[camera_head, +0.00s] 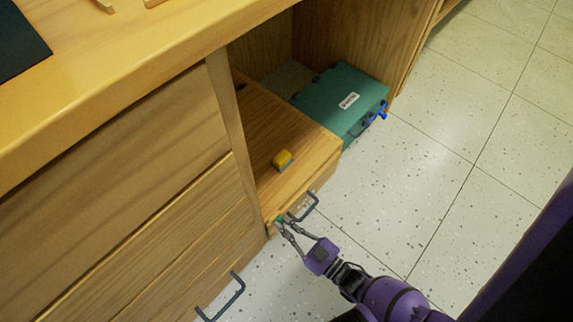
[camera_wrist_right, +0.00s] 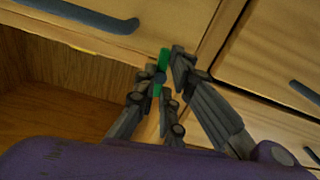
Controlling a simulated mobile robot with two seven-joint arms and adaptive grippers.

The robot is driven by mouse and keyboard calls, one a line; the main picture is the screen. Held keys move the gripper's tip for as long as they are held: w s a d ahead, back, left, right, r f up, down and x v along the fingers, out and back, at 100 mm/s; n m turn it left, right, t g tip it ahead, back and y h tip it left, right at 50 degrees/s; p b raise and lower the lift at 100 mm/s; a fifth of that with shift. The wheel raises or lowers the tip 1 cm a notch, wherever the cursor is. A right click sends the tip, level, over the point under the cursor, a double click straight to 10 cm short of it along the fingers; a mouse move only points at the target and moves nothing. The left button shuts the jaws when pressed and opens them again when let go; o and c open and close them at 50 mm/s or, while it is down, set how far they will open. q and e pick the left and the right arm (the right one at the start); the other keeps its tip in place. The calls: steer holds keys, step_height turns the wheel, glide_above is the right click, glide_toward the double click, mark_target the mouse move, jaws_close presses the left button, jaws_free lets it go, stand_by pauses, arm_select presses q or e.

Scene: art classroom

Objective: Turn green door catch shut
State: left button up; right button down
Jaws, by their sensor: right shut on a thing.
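The green door catch (camera_head: 279,220) is a small green piece at the lower left corner of a low wooden front with a dark bar handle (camera_head: 313,207). In the right wrist view the catch (camera_wrist_right: 164,58) stands roughly upright beside a wooden edge, with a dark round pivot below it. My right gripper (camera_head: 284,227) is shut on the catch, one finger on each side, as the right wrist view (camera_wrist_right: 168,75) shows. The fingers hide part of the catch. My left gripper is not in view.
A teal case (camera_head: 340,98) with a blue handle lies behind. A drawer handle (camera_head: 222,297) juts out at lower left. Speckled floor (camera_head: 400,190) is clear to the right.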

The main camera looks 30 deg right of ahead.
steer(key=shift+m, duration=0.7)
steer(key=c, duration=1.8)
jaws_free()
steer(key=shift+c, duration=0.2)
steer(key=v, duration=1.2)
